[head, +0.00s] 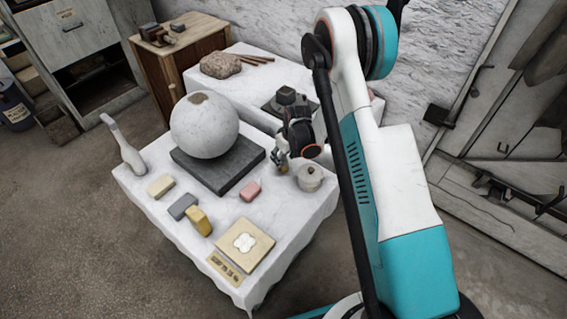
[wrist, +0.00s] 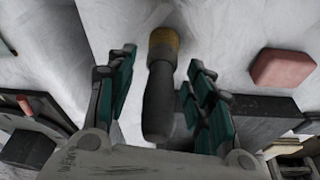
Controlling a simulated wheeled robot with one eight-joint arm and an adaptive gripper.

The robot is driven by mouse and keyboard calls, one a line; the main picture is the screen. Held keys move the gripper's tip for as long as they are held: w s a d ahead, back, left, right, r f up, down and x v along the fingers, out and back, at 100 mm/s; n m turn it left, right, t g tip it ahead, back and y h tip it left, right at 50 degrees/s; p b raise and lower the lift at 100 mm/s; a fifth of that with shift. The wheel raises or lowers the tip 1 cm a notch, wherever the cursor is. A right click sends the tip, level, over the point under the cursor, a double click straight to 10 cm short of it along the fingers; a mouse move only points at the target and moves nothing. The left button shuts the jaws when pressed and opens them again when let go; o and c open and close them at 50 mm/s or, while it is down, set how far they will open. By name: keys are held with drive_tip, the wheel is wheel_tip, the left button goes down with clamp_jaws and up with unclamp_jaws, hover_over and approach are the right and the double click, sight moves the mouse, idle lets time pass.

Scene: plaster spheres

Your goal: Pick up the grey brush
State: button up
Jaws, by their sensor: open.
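The grey brush (wrist: 160,95) shows in the wrist view, with a dark grey handle and a yellow-brown band at its far end. My gripper (wrist: 163,60) is open, with one teal-padded finger on each side of the brush. I cannot tell whether either finger touches it. In the head view my gripper (head: 282,157) is low over the right part of the white-draped table (head: 160,222), beside the dark slab. Only a small yellowish bit shows under the fingers there; the rest of the brush is hidden.
A plaster sphere (head: 204,128) sits on a dark slab (head: 222,178) left of my gripper. A lidded pot (head: 310,178) stands close on the right. A pink block (head: 250,191) lies nearby, also in the wrist view (wrist: 282,70). A tile (head: 243,246) lies at the front.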

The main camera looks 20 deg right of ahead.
drive_tip(key=c, duration=1)
drive_tip(key=shift+r, duration=0.1)
drive_tip(key=shift+c, duration=0.3)
wheel_tip(320, 180, up, 20)
drive_tip(key=p, duration=0.7)
